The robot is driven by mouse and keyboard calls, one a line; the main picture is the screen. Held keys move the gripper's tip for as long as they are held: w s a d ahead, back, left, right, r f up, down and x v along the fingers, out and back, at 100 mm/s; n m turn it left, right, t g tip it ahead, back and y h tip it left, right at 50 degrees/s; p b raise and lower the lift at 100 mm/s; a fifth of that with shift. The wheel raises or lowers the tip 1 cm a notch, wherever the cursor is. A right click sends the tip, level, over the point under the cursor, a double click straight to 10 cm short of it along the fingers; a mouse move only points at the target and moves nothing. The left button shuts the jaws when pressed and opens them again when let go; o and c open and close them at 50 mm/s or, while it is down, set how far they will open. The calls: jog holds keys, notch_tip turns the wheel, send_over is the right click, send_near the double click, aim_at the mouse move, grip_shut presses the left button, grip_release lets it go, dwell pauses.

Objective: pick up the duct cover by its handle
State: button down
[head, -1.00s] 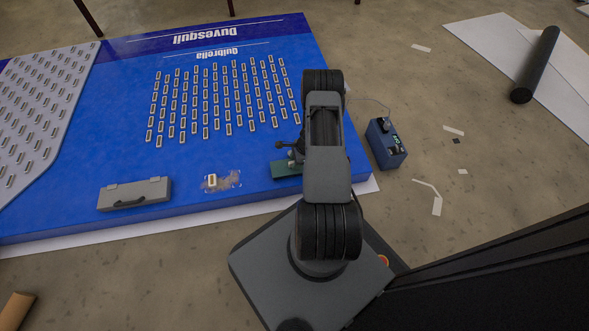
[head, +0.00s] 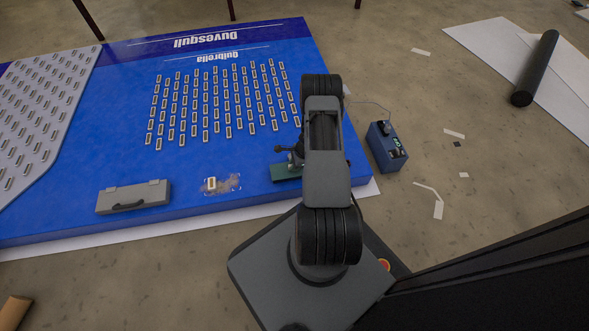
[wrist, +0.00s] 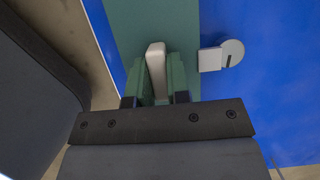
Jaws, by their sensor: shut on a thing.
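The duct cover appears to be the flat green plate (head: 284,173) on the front right part of the blue panel, partly hidden by my arm. In the wrist view, the green plate (wrist: 165,20) runs up the picture, with a pale upright handle (wrist: 156,62) on it. My gripper (wrist: 159,88) has its two fingers on either side of this handle and is shut on it. In the head view my gripper is mostly hidden behind my arm. I cannot tell whether the plate is clear of the panel.
A slotted grey disc with a pale block (wrist: 221,55) lies right of the plate. A grey case (head: 133,197) and a small pale part (head: 211,184) lie left on the blue panel (head: 70,215). A blue box (head: 386,148) with a cable stands on the floor, right.

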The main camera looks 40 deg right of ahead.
jog(key=shift+s, duration=0.15)
jog(key=shift+r+p, duration=1.45)
jog(key=shift+r, duration=0.45)
jog(key=shift+r, duration=0.1)
